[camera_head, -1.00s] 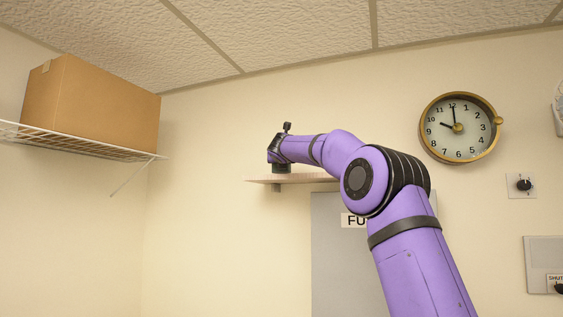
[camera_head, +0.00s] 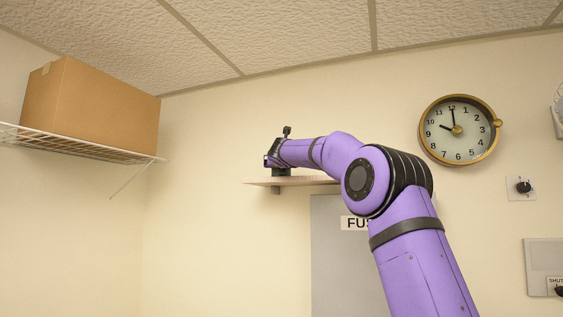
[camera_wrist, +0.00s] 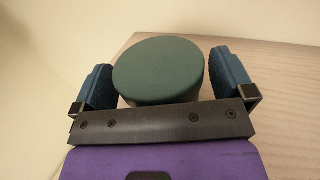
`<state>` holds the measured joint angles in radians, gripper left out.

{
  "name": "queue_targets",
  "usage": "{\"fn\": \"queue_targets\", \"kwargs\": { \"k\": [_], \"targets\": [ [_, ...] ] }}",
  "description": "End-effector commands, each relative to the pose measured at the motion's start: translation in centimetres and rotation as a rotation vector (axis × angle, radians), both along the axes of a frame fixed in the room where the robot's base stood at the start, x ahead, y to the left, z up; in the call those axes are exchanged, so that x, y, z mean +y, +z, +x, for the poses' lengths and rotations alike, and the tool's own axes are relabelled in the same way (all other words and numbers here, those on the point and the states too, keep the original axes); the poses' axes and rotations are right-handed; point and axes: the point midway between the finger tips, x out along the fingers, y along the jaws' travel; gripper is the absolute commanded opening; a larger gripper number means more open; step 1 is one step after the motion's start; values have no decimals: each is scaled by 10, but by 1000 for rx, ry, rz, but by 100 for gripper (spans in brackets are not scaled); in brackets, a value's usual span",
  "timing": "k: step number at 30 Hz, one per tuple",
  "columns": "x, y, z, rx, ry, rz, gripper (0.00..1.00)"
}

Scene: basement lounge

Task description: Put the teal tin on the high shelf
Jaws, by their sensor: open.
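The teal tin (camera_wrist: 160,70) shows in the wrist view as a dark green round lid between the two fingers of my gripper (camera_wrist: 168,85). The pale wooden shelf (camera_wrist: 270,75) lies below and to the right of the tin. In the head view my gripper (camera_head: 274,158) is just above the left end of the wall shelf (camera_head: 262,181). The tin's base is hidden, and the tin is hard to make out there.
A wire shelf (camera_head: 75,145) on the left wall bears a large cardboard box (camera_head: 92,105). A grey panel (camera_head: 330,260) is below the wooden shelf, behind my arm. A round clock (camera_head: 458,130) hangs at the right. The wall left of the wooden shelf is clear.

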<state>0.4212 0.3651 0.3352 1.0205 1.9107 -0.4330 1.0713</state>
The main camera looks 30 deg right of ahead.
Motion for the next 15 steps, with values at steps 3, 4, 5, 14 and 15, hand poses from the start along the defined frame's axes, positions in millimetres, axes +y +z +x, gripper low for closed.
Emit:
{"fn": "queue_targets", "kwargs": {
  "k": [3,4,5,14,15],
  "targets": [
    [7,2,-12,-1,1,-3,100],
    [9,2,-16,-2,0,-3,100],
    [11,2,-20,1,0,-3,100],
    [36,1,-62,0,1,-1,100],
    [39,1,-67,-1,1,-3,100]
  ]
}}
